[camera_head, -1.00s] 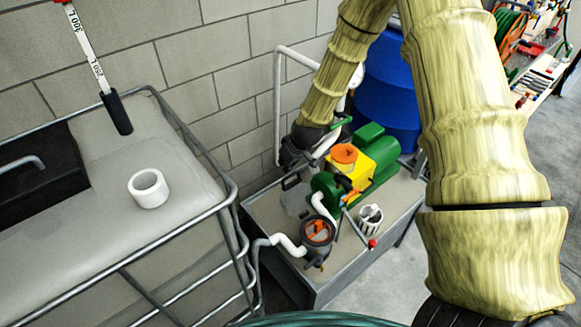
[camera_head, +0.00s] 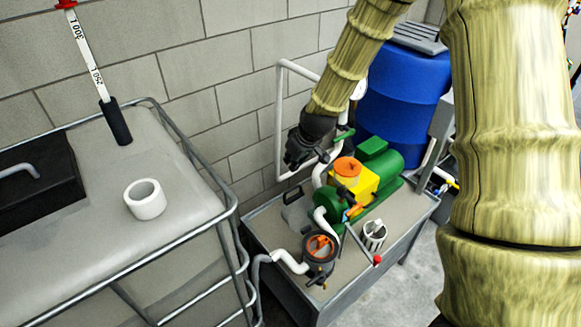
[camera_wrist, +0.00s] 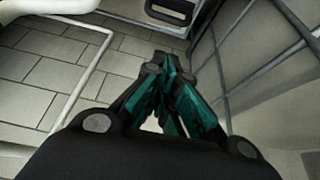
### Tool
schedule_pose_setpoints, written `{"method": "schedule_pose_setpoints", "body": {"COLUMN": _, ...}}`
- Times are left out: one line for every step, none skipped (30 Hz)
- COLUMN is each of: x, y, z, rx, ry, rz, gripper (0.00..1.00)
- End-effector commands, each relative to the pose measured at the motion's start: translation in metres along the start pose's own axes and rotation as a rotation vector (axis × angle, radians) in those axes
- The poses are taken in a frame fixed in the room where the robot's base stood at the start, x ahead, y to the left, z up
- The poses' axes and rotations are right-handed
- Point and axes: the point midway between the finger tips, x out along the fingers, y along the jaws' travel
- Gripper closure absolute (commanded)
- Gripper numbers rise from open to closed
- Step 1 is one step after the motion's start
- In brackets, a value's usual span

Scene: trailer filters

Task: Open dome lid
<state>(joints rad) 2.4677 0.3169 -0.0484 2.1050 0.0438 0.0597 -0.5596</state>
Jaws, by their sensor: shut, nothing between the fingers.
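No part is plainly recognisable as the dome lid. Candidates are a round strainer housing (camera_head: 319,248) with an orange handle on top, at the front of the bench, and a pale translucent shape (camera_head: 297,212) at the bench's left. A black handle (camera_head: 288,197) lies by that pale shape; a black handle frame (camera_wrist: 172,9) also shows at the top of the wrist view. My gripper (camera_head: 296,162) is above the back left of the bench, pointing down and left, apart from both. In the wrist view its teal-padded fingers (camera_wrist: 161,62) are together and empty.
A green pump (camera_head: 380,175) with a yellow block and orange cap (camera_head: 347,167) stands on the bench. White pipes (camera_head: 280,110) rise behind, near my arm. A blue barrel (camera_head: 400,95) stands behind. A caged tank (camera_head: 180,205) is at left, a block wall behind.

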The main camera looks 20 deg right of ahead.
Motion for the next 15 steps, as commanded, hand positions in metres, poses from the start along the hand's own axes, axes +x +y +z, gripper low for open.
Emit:
{"method": "schedule_pose_setpoints", "body": {"x": -0.002, "y": 0.0, "z": 0.0, "rx": 0.0, "ry": 0.0, "rz": 0.0, "gripper": 1.0}}
{"method": "schedule_pose_setpoints", "body": {"x": -0.003, "y": 0.0, "z": 0.0, "rx": 0.0, "ry": 0.0, "rz": 0.0, "gripper": 1.0}}
{"method": "schedule_pose_setpoints", "body": {"x": -0.004, "y": 0.0, "z": 0.0, "rx": 0.0, "ry": 0.0, "rz": 0.0, "gripper": 1.0}}
{"method": "schedule_pose_setpoints", "body": {"x": -0.005, "y": 0.0, "z": 0.0, "rx": 0.0, "ry": 0.0, "rz": 0.0, "gripper": 1.0}}
{"method": "schedule_pose_setpoints", "body": {"x": -0.006, "y": 0.0, "z": 0.0, "rx": -0.001, "ry": 0.0, "rz": 0.0, "gripper": 1.0}}
{"method": "schedule_pose_setpoints", "body": {"x": -0.006, "y": 0.0, "z": 0.0, "rx": -0.001, "ry": 0.0, "rz": 0.0, "gripper": 1.0}}
{"method": "schedule_pose_setpoints", "body": {"x": -0.007, "y": 0.0, "z": 0.0, "rx": -0.001, "ry": 0.0, "rz": 0.0, "gripper": 1.0}}
{"method": "schedule_pose_setpoints", "body": {"x": -0.007, "y": 0.0, "z": 0.0, "rx": -0.001, "ry": 0.0, "rz": 0.0, "gripper": 1.0}}
{"method": "schedule_pose_setpoints", "body": {"x": -0.006, "y": 0.0, "z": 0.0, "rx": 0.0, "ry": 0.0, "rz": 0.0, "gripper": 1.0}}
{"method": "schedule_pose_setpoints", "body": {"x": -0.006, "y": -0.001, "z": 0.001, "rx": 0.0, "ry": -0.002, "rz": 0.0, "gripper": 1.0}}
{"method": "schedule_pose_setpoints", "body": {"x": -0.004, "y": -0.001, "z": 0.003, "rx": 0.001, "ry": -0.005, "rz": 0.0, "gripper": 1.0}}
{"method": "schedule_pose_setpoints", "body": {"x": -0.001, "y": -0.003, "z": 0.008, "rx": 0.003, "ry": -0.011, "rz": 0.001, "gripper": 1.0}}
{"method": "schedule_pose_setpoints", "body": {"x": 0.003, "y": -0.005, "z": 0.013, "rx": 0.006, "ry": -0.017, "rz": 0.002, "gripper": 1.0}}
{"method": "schedule_pose_setpoints", "body": {"x": 0.008, "y": -0.007, "z": 0.018, "rx": 0.009, "ry": -0.024, "rz": 0.003, "gripper": 1.0}}
{"method": "schedule_pose_setpoints", "body": {"x": 0.015, "y": -0.011, "z": 0.028, "rx": 0.016, "ry": -0.035, "rz": 0.005, "gripper": 1.0}}
